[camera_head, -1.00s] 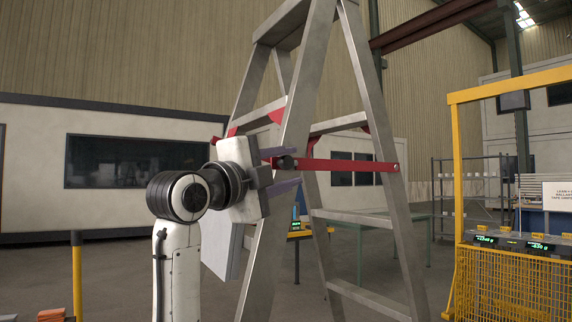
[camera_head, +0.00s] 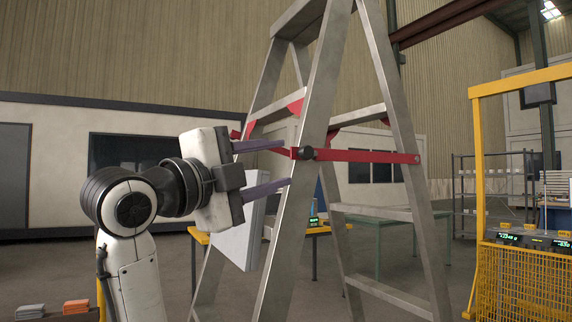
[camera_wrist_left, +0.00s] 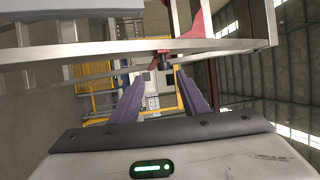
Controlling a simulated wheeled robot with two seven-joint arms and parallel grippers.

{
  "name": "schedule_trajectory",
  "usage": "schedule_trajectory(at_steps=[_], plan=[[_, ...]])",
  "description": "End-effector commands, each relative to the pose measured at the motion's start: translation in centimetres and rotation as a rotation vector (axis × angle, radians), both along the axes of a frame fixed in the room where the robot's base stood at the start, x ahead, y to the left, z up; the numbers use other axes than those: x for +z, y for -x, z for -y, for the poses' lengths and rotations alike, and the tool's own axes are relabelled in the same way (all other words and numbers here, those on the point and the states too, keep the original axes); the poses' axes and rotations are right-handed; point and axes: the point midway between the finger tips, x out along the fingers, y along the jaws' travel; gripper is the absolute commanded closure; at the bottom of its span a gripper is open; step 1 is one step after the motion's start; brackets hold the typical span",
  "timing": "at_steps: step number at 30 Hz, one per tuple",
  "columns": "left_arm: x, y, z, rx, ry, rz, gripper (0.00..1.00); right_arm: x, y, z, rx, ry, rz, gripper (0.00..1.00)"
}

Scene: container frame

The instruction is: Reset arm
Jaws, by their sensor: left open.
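My left gripper (camera_head: 275,166) is raised beside a tall metal stepladder (camera_head: 308,145) in the head view. Its two purple-grey fingers are spread apart and point right, toward the ladder's near rail. Nothing shows between them. A red brace bar (camera_head: 365,156) with a dark knob (camera_head: 306,153) crosses the ladder at about finger height. In the left wrist view the fingers (camera_wrist_left: 155,95) are apart, with the knob (camera_wrist_left: 163,63) just beyond and between their tips. I cannot tell whether a finger touches the rail. My right gripper is not in view.
A pale flat panel (camera_head: 238,240) shows behind my left gripper. A green table (camera_head: 385,228) stands behind the ladder. A yellow frame with mesh (camera_head: 520,285) stands at the right. Orange and grey blocks (camera_head: 76,306) lie at the lower left.

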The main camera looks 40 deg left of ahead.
Motion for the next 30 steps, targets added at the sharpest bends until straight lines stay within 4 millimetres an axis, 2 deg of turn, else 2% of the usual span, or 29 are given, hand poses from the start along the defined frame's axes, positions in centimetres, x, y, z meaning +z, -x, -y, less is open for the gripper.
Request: schedule_trajectory(at_steps=[20, 23, 25, 26, 29, 30], plan=[[-0.5, -0.1, 0.1, -0.003, 0.007, -0.009, 0.59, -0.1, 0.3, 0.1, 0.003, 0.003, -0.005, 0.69], [-2.6, -2.0, 0.6, -0.02, 0.049, -0.049, 0.59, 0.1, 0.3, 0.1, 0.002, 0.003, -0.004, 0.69], [-5.5, -4.3, 1.3, -0.036, 0.107, -0.098, 0.59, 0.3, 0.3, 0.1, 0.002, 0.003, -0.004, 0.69], [-7.1, -5.4, 1.6, -0.044, 0.139, -0.125, 0.59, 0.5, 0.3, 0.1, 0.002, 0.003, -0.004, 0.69], [-13.7, -8.9, 3.0, -0.065, 0.264, -0.22, 0.59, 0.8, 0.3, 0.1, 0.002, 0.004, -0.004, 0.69], [-16.5, -10.0, 3.6, -0.07, 0.314, -0.258, 0.59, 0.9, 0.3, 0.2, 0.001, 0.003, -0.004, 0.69]])
